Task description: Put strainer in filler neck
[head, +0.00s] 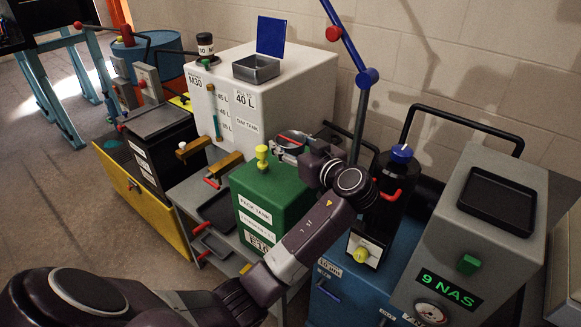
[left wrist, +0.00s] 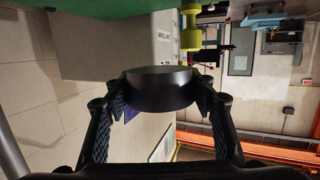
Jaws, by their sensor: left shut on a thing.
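My left gripper (head: 303,149) reaches over the green pack tank (head: 262,195) from the right. In the left wrist view its two fingers (left wrist: 160,98) are shut on a dark, round, shallow piece (left wrist: 158,88) with a grey flat face. A square grey opening (head: 256,70) with a raised blue lid (head: 271,36) is on top of the white tank. Any neck under my gripper is hidden. My right gripper is not in view.
A yellow knob fitting (head: 262,156) stands on the green tank close to my gripper. The white day tank (head: 300,90) stands behind. A blue-capped black cylinder (head: 396,190) and the grey 9 NAS unit (head: 475,225) stand at the right.

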